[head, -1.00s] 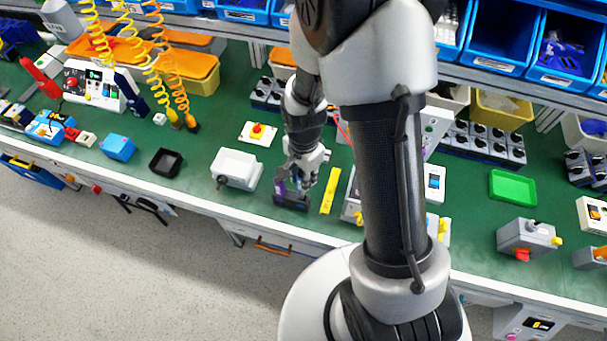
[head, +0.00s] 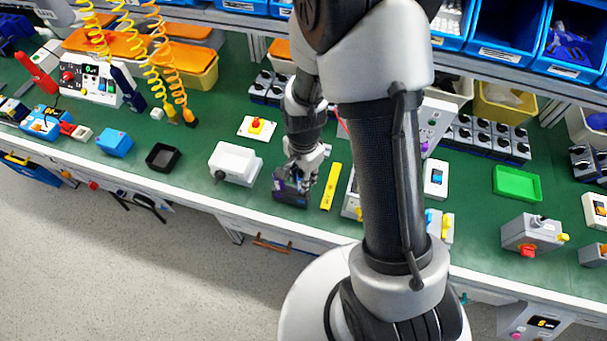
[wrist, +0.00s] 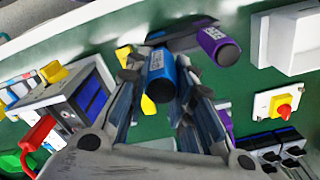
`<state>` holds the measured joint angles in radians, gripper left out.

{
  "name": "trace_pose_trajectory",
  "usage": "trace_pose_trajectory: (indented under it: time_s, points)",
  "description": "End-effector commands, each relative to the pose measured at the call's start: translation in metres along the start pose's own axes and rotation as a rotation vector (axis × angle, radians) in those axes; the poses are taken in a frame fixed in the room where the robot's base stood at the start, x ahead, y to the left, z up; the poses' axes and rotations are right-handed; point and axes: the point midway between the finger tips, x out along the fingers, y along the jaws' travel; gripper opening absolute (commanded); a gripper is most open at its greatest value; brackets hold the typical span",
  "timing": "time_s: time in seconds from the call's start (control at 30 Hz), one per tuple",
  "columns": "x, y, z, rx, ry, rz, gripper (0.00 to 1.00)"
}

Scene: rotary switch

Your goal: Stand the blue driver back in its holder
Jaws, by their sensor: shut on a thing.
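The blue driver (wrist: 162,76) is between the two fingers of my gripper (wrist: 165,92), which is shut on its handle, seen end-on in the wrist view. The dark holder (head: 291,198) stands near the bench's front edge. It also shows behind the handles in the wrist view (wrist: 183,38). A purple driver (wrist: 220,46) stands in the holder beside the blue one. In the head view my gripper (head: 302,182) is right over the holder. The blue driver's lower end is hidden, so I cannot tell how deep it sits in the holder.
A yellow bar (head: 331,187) lies just right of the holder. Switch boxes stand to the right, partly behind my arm.

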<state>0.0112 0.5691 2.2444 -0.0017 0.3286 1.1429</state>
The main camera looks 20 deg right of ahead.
Motion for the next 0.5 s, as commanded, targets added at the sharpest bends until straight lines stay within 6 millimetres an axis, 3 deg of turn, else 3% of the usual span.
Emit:
trace_pose_trajectory:
  time_s: [0.5]
  points:
    - [0.017,0.000,0.000,0.000,0.000,-0.001,0.00]
